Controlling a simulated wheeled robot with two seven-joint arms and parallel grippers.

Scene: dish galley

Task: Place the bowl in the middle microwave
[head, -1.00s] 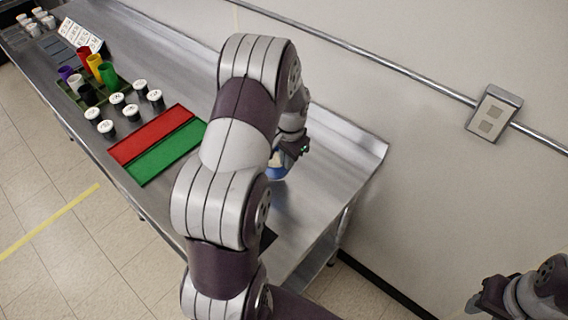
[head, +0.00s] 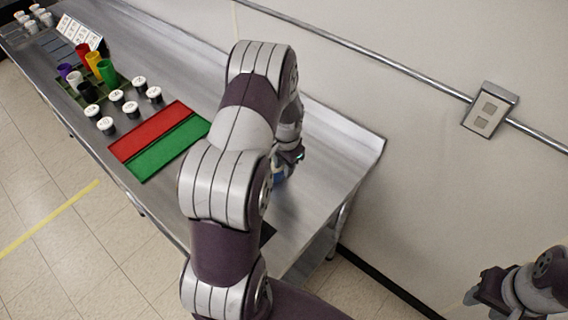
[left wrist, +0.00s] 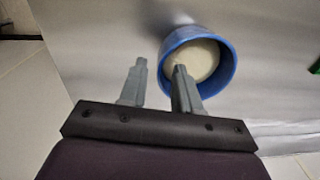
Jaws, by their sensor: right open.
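The bowl (left wrist: 228,67) is blue with a cream inside. In the left wrist view it sits on the steel counter, upper right of centre. In the head view only a small blue part (head: 279,174) shows beside my left gripper (head: 287,163). In the left wrist view my left gripper (left wrist: 160,68) is open, one finger overlapping the bowl's inside and the other outside its near-left rim; I cannot tell whether they touch it. My right gripper (head: 478,294) is open and empty at the lower right, away from the counter. No microwave is in view.
The steel counter (head: 325,175) runs to the upper left along the wall. On it lie a red mat (head: 150,130) and a green mat (head: 168,150). Several white-lidded jars (head: 131,110) and coloured cups (head: 107,72) stand beyond. A wall rail with an outlet box (head: 489,108) is at right.

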